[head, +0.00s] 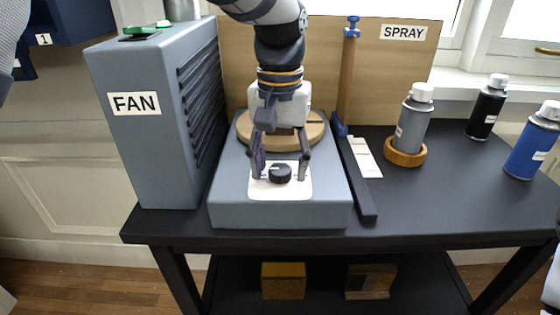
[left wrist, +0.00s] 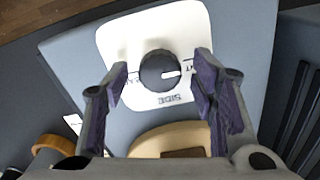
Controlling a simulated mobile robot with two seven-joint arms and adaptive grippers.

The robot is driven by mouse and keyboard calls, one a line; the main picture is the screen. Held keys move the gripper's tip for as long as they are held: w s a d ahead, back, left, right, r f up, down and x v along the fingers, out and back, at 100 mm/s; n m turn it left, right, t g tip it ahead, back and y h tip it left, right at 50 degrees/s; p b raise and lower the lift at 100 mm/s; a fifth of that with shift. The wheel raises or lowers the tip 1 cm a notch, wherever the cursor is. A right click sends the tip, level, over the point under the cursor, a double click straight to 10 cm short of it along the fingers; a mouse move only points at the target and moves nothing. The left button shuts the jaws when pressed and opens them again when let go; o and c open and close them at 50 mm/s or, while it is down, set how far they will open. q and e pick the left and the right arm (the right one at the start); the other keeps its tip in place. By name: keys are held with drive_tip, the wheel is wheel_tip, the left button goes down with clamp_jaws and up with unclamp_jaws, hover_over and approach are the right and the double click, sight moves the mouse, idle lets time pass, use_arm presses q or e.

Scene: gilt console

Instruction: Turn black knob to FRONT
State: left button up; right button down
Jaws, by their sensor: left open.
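The black knob (head: 280,173) sits on a white plate (head: 262,191) on top of a grey box (head: 235,208). My left gripper (head: 280,177) is open and points down, one finger on each side of the knob. In the left wrist view the fingers (left wrist: 163,75) are apart, with a gap between each finger and the knob (left wrist: 157,66). My right gripper is not in view.
A tall grey FAN unit (head: 150,150) stands close on the left. A wooden disc (head: 245,132) lies behind the knob. To the right are a dark bar (head: 362,190), a grey spray can (head: 413,125) on a wooden ring, a black can (head: 487,108) and a blue can (head: 532,145).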

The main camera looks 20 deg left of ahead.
sight(280, 169)
use_arm(q)
wheel_tip(280, 169, up, 12)
idle(0.3)
